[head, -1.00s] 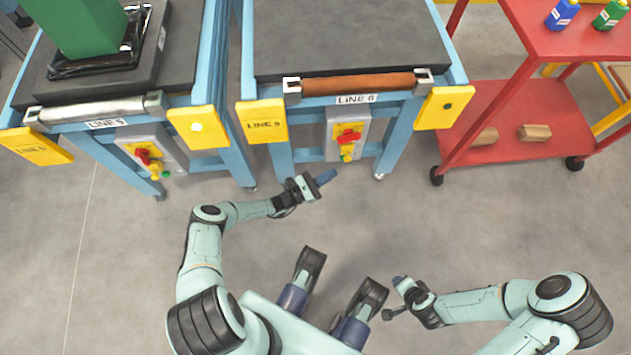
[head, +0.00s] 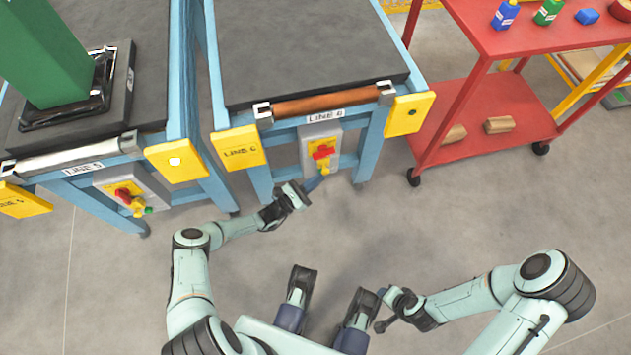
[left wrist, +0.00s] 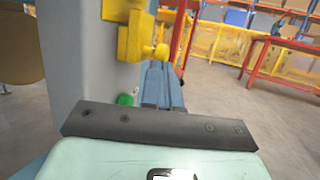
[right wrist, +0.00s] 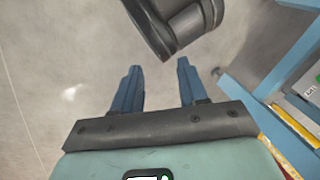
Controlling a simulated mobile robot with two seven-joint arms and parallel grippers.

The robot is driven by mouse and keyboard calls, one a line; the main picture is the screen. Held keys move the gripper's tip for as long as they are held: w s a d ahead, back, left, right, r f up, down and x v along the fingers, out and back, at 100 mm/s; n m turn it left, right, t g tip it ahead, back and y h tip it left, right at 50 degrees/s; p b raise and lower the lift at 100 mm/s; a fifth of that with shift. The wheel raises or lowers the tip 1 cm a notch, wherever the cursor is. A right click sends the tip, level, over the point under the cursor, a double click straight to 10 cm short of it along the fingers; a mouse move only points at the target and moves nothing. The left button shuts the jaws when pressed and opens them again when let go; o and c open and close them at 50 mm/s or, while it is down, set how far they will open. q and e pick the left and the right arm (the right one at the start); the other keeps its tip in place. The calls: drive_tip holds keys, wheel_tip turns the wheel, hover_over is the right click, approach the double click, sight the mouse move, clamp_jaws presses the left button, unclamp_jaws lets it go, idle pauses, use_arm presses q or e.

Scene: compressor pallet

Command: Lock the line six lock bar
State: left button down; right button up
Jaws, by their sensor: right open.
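The line 6 table carries a brown bar (head: 335,102) across its front edge, held in metal brackets at both ends; it looks like the lock bar. Below it hangs a grey control box (head: 308,148) with a red and yellow switch (head: 323,153). My left gripper (head: 318,182) is just below and in front of this box. In the left wrist view its fingers (left wrist: 163,86) are together, with nothing seen between them, beside the yellow switch part (left wrist: 140,40) and green button (left wrist: 125,99). Contact cannot be told. My right gripper (right wrist: 159,75) is open and empty, low over the floor.
The line 5 table (head: 90,130) stands left, with a silver bar (head: 75,155) and a green machine (head: 45,50). A red cart (head: 480,125) with bottles stands right. Yellow plates (head: 240,149) flank the line 6 front. The floor before the tables is clear.

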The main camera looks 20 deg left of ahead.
use_arm(q)
wheel_tip(320, 180, up, 2)
drive_tip(key=shift+r+p, duration=0.15)
drive_tip(key=shift+p, duration=0.25)
use_arm(e)
drive_tip(key=shift+s+a+r+g, duration=0.15)
drive_tip(key=shift+s+a+r, duration=0.15)
drive_tip(key=shift+s, duration=0.2)
drive_tip(key=shift+s+a+r+g, duration=0.15)
drive_tip(key=shift+s+r, duration=0.2)
drive_tip(key=shift+s, duration=0.1)
use_arm(q)
drive_tip(key=shift+f, duration=0.2)
drive_tip(key=f+b+v, duration=0.2)
drive_tip(key=v, duration=1)
drive_tip(key=shift+f, duration=0.45)
use_arm(e)
drive_tip(key=shift+t, duration=0.6)
drive_tip(key=shift+w+d+f, duration=0.35)
drive_tip(key=shift+w+f, duration=0.3)
drive_tip(key=shift+w, duration=0.05)
drive_tip(key=shift+w+d+f, duration=0.35)
drive_tip(key=shift+w+f, duration=0.25)
drive_tip(key=shift+w, duration=0.1)
